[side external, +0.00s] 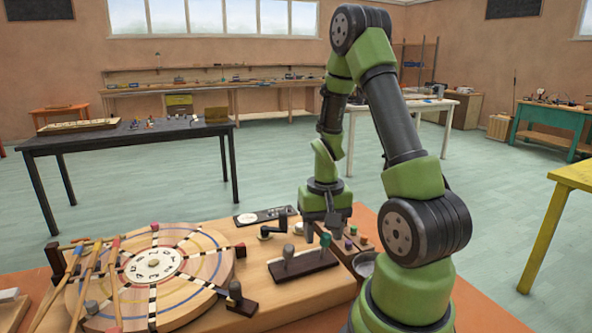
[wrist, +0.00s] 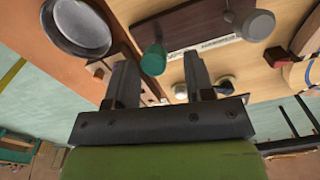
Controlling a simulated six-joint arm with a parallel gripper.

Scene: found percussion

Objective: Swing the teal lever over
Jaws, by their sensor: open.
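The teal lever (side external: 325,241) stands at the right end of a dark brown base, just below my gripper. In the wrist view its round teal knob (wrist: 153,61) shows between the two fingertips, a little beyond them. My gripper (side external: 322,226) points down and is open, with nothing held; its two dark fingers (wrist: 160,60) are spread apart. I cannot tell how deep the knob sits between them. A grey-knobbed lever (side external: 288,252) stands on the same base (side external: 303,268), left of the teal one; its knob (wrist: 258,25) also shows in the wrist view.
A metal bowl (side external: 365,266) sits to the right.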

